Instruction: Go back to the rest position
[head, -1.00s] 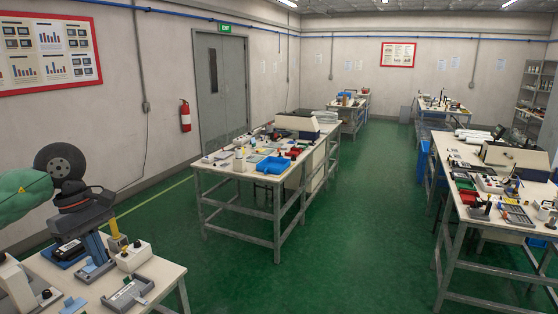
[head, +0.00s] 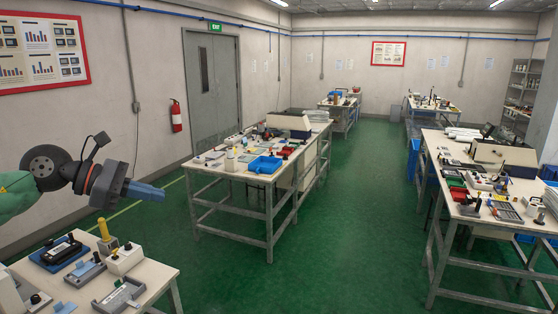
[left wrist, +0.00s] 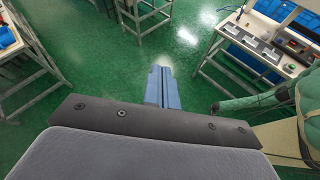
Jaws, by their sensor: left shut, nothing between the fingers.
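My left gripper (head: 145,191) shows at the left of the head view, raised above the near-left table and pointing right. Its blue fingers are shut with nothing between them. In the left wrist view the shut blue fingers (left wrist: 162,88) stand out over the green floor, apart from any table. My right gripper is not in view.
The near-left table (head: 150,285) holds a black device in a blue fixture (head: 62,250), a white box with a black button (head: 125,258) and a grey tray (head: 120,294). Workbenches stand in the middle (head: 225,176) and at right (head: 445,215), with open green floor between.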

